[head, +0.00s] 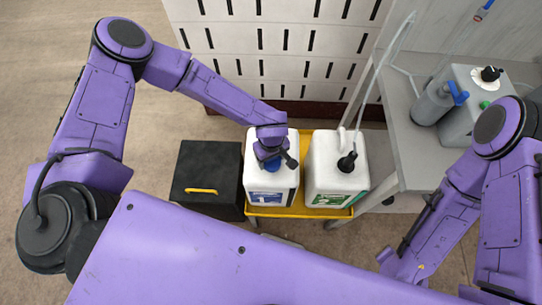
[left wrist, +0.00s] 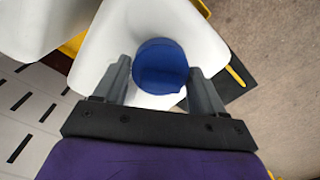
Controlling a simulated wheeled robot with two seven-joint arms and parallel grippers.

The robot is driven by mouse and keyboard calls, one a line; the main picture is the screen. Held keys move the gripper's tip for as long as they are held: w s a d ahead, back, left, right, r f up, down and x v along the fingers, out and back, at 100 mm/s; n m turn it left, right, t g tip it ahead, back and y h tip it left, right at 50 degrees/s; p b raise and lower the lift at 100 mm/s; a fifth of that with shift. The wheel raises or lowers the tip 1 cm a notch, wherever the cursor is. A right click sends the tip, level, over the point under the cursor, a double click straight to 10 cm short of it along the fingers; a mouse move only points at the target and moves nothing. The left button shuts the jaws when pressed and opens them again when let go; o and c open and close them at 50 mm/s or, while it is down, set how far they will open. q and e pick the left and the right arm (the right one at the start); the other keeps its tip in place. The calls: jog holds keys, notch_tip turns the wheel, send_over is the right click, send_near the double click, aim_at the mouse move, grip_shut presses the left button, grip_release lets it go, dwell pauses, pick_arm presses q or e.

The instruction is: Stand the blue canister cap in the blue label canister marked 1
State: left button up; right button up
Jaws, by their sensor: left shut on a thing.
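The blue label canister (head: 258,182) is white with a blue label (head: 268,198) on its front; the number on it is too small to read. My left gripper (head: 271,158) is over its top and shut on the blue canister cap (head: 272,166). In the left wrist view the round blue cap (left wrist: 160,66) sits between the two grey fingers (left wrist: 158,70), with the white canister top (left wrist: 108,40) behind it. The canister mouth is hidden, so I cannot tell whether the cap is in it or above it. My right arm shows at the right, but its gripper does not show clearly.
A white canister with a green label (head: 325,180) and black cap stands just right, on the same yellow tray (head: 318,213). A black box (head: 208,165) with a yellow handle is at the left. A grey bench (head: 412,150) at the right holds a bottle (head: 432,105) and a grey canister (head: 462,120).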

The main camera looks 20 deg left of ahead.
pick_arm(q)
jog(key=shift+f, duration=0.1)
jog(key=shift+f, duration=0.45)
jog(key=shift+r, duration=0.1)
jog(key=shift+f, duration=0.25)
dwell(0.6)
jog(key=o, duration=1.2)
notch_tip(320, 180, up, 11)
jog(key=shift+f+b, duration=0.2)
jog(key=shift+b, duration=0.35)
